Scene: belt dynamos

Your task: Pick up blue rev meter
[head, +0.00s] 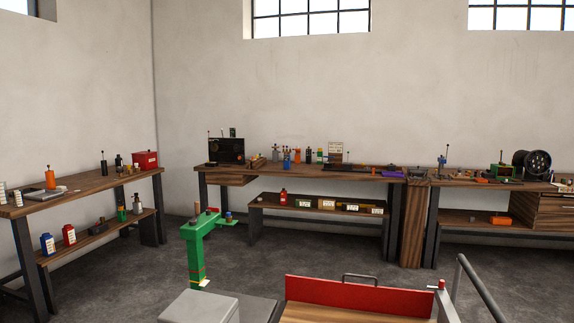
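I cannot make out for certain a blue rev meter; the small things on the benches are too far off. Small blue items (286,160) stand among other small things on the middle workbench (350,173). A flat purple-blue thing (393,174) lies near that bench's right end. A small blue upright tool (442,161) stands on the right workbench (470,183). A blue bottle (47,244) stands on the left bench's lower shelf. Neither of my grippers shows in the head view.
A red panel (350,300), a grey box (200,308) and a metal rail (480,285) are close in front. The left workbench (85,188) runs along the left wall. Grey floor (315,255) lies open before the middle bench.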

